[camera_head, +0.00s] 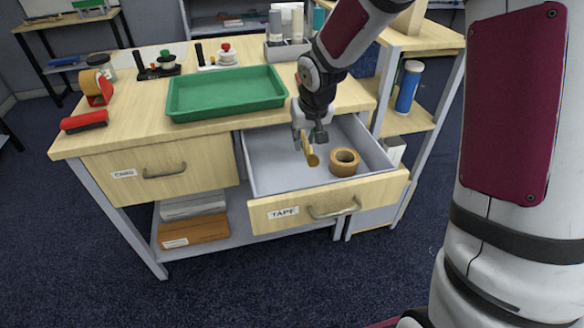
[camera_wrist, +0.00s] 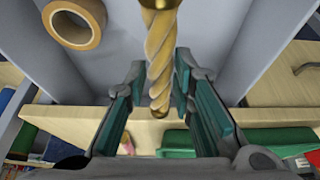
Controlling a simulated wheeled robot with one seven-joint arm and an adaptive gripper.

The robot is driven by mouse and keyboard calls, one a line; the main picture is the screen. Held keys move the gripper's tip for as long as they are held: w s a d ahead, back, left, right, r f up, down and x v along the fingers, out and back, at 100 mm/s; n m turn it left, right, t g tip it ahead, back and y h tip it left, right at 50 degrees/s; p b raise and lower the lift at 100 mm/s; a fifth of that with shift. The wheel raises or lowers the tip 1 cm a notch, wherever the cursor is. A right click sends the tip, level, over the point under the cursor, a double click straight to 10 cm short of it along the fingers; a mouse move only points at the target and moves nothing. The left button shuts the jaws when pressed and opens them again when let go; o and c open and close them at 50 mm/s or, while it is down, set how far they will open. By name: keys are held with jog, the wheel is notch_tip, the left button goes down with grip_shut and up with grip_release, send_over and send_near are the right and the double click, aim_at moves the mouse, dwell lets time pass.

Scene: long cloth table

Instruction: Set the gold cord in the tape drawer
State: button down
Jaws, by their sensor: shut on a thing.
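The gold cord (camera_head: 310,154) is a twisted gold piece held by my gripper (camera_head: 308,138). In the wrist view the gold cord (camera_wrist: 162,58) stands between the two teal-padded fingers of my gripper (camera_wrist: 160,100). The tape drawer (camera_head: 272,165) is pulled open, with a "TAPE" label on its front. My gripper is over this drawer, with the cord above the drawer floor. A brown tape roll (camera_head: 344,162) lies inside the drawer to the right of the cord; it also shows at upper left in the wrist view (camera_wrist: 76,22).
A green tray (camera_head: 226,112) stands on the tabletop behind the open drawer. A red stapler (camera_head: 84,121) and a tape dispenser (camera_head: 98,90) are at the left. The drawer's left part is bare.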

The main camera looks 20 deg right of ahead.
aim_at(297, 173)
jog(key=shift+w+a+f+b, duration=0.2)
jog(key=shift+w+f+b, duration=0.55)
jog(key=shift+b, duration=0.4)
jog(key=shift+w+a+f+b, duration=0.15)
jog(key=shift+w+f+b, duration=0.55)
jog(key=shift+b, duration=0.45)
notch_tip(297, 173, down, 10)
jog(key=b, duration=0.3)
jog(key=shift+r, duration=0.15)
jog(key=shift+f+b, duration=0.2)
jog(key=shift+b, duration=0.15)
jog(key=c, duration=1.4)
grip_release()
jog(key=shift+o, duration=0.2)
jog(key=shift+r, duration=0.1)
